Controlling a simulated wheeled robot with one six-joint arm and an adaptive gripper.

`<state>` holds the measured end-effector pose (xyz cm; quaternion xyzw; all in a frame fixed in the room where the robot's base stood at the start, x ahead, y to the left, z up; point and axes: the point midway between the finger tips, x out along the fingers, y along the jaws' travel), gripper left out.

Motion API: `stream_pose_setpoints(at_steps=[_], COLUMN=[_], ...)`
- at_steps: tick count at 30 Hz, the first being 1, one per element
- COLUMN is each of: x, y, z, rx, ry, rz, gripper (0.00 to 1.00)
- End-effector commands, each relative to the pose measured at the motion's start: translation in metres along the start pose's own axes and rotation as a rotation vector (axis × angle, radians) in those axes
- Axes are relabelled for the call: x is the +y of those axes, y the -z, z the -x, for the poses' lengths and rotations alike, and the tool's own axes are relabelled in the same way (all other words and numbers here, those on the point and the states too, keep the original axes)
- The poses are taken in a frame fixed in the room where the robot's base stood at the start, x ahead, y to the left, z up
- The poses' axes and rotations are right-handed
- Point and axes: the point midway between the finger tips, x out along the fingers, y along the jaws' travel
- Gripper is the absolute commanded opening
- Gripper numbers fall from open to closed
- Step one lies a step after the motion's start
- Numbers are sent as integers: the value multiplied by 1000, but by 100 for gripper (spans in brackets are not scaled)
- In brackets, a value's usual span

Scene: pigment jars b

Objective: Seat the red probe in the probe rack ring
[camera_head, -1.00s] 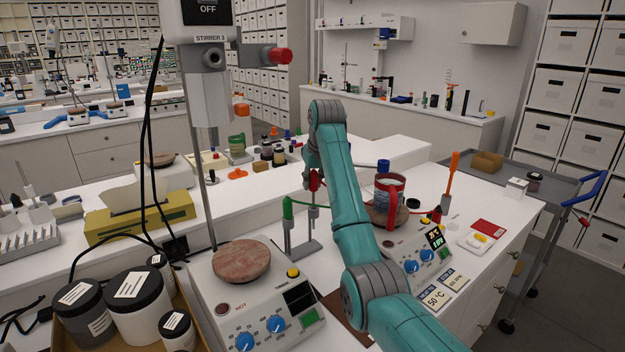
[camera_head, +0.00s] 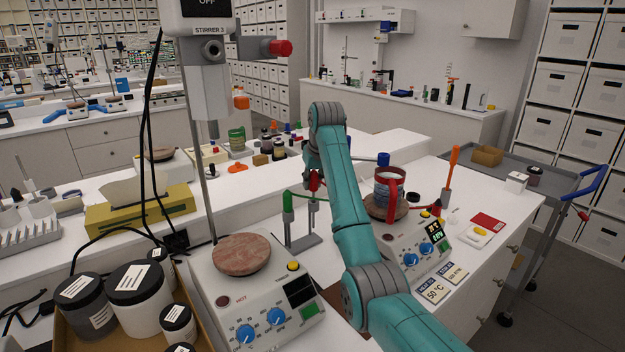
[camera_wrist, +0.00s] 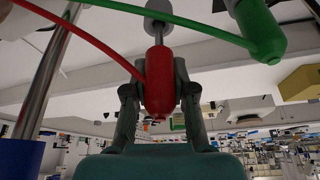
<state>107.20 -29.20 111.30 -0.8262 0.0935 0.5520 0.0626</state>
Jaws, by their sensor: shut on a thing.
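The red probe (camera_wrist: 160,80) is between the two fingers of my gripper (camera_wrist: 160,100) in the wrist view, which are shut on it. A red cable curves off to the left from it. A grey shaft and a round grey disc show at its far end. In the head view, the red probe (camera_head: 314,182) is partly hidden by my arm. The grey probe rack (camera_head: 304,243) stands just left of and below it, with a green probe (camera_head: 287,203) on its left side. The green probe also shows close by in the wrist view (camera_wrist: 262,30). I cannot tell whether the red probe is inside a ring.
A stirrer hotplate (camera_head: 255,300) stands in front of the rack. A second hotplate with a red-handled beaker (camera_head: 388,187) is right of my arm. An orange-handled tool (camera_head: 452,168) stands upright farther right. A tray of jars (camera_head: 135,300) is at lower left.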

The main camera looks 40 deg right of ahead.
Motion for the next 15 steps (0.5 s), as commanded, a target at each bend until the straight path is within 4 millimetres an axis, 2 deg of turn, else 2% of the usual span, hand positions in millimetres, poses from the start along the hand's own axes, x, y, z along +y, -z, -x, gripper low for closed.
stream_pose_setpoints(at_steps=[15], x=[0], y=[-4], z=[-10], rx=[0], ry=[0], rz=[0], gripper=[0])
